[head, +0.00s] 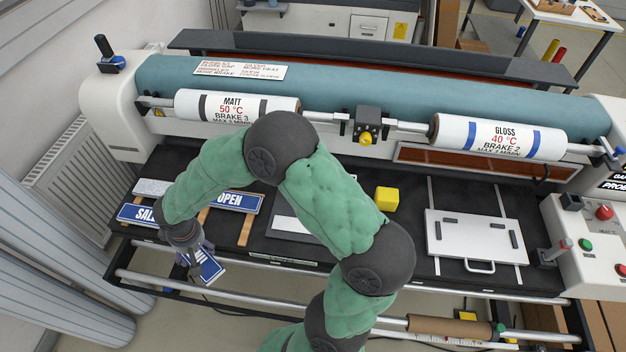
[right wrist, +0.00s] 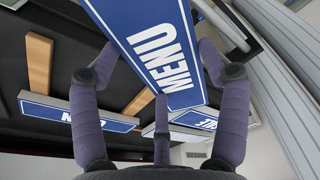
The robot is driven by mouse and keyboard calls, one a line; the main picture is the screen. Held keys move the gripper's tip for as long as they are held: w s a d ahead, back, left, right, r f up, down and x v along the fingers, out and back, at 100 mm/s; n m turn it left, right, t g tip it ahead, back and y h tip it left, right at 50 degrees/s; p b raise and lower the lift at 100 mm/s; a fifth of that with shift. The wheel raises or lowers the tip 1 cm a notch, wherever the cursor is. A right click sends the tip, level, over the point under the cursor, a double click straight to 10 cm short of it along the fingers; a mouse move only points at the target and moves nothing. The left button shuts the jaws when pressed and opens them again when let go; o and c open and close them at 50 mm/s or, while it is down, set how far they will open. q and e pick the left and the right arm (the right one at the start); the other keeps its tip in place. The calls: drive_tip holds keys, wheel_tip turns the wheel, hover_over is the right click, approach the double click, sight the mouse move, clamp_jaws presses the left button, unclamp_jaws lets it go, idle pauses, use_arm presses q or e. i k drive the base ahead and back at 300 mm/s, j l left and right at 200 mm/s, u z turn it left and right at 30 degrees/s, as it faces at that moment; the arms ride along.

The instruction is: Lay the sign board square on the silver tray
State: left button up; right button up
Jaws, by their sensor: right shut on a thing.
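My right gripper (head: 194,257) is shut on a blue sign board with white MENU lettering (head: 210,267) near the bed's front left edge. In the right wrist view, the board (right wrist: 152,45) reaches up and away between the gripper's fingers (right wrist: 158,68), tilted in the picture. A flat silver tray (head: 452,254) with a front handle and dark pads lies on the right of the black bed, well apart from the gripper. It looks empty. My left gripper is not in view.
Blue boards reading SALE (head: 137,214) and OPEN (head: 238,202) lie on the left, near wooden strips (head: 247,224). A yellow block (head: 386,199) sits between my arm and the tray. Rollers (head: 500,137) run behind. Control buttons (head: 604,213) stand at the right. My arm hides part of a grey-and-white plate (head: 293,226).

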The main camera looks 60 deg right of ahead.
sight(476, 237)
drive_tip(key=k+l+z, duration=0.1)
drive_tip(key=k+l, duration=0.15)
drive_tip(key=k, duration=0.25)
drive_tip(key=k+l, duration=0.25)
drive_tip(key=k, duration=0.25)
drive_tip(key=z, duration=0.05)
